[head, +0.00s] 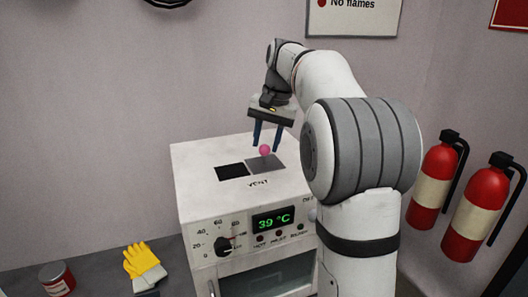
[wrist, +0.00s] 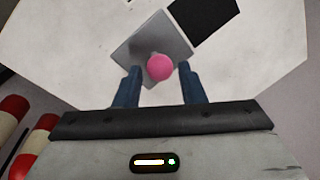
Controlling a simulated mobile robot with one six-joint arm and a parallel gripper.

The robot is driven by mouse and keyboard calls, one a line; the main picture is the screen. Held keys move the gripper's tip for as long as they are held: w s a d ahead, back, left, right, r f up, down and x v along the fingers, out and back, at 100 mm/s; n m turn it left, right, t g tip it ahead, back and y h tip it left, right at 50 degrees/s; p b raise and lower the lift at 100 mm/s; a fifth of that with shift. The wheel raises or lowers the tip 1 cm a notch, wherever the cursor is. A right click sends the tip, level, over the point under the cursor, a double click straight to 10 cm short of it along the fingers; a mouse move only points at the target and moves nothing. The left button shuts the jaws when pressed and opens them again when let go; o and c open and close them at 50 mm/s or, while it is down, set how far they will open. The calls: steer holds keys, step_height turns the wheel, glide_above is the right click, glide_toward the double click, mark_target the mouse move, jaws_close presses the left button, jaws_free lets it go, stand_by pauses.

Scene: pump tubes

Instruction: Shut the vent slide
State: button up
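The vent slide is a grey square plate (head: 266,163) with a pink ball knob (head: 265,150), on top of the white oven (head: 190,160). The black vent opening (head: 231,171) lies uncovered to the left of the plate. My gripper (head: 266,147) points down at the knob. In the wrist view, my gripper (wrist: 158,72) is open, with one finger on each side of the pink knob (wrist: 160,67) and gaps between. The grey plate (wrist: 145,45) and the black opening (wrist: 204,22) lie side by side there. I cannot tell whether the fingertips are level with the knob.
The oven front has a dial (head: 224,244) and a display reading 39 °C (head: 273,220). Yellow gloves (head: 143,262) and a red tin (head: 57,279) are on the dark bench (head: 100,274) at left. Red extinguishers (head: 433,185) hang at right. The oven top around the vent is clear.

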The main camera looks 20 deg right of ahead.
mark_target(266, 145)
steer(key=shift+w+a+f, duration=0.1)
steer(key=shift+a+f, duration=0.05)
steer(key=shift+f, duration=0.75)
steer(key=shift+w+a+f, duration=0.1)
steer(key=shift+a+f, duration=0.05)
steer(key=shift+f, duration=0.7)
steer(key=shift+c, duration=0.2)
jaws_close()
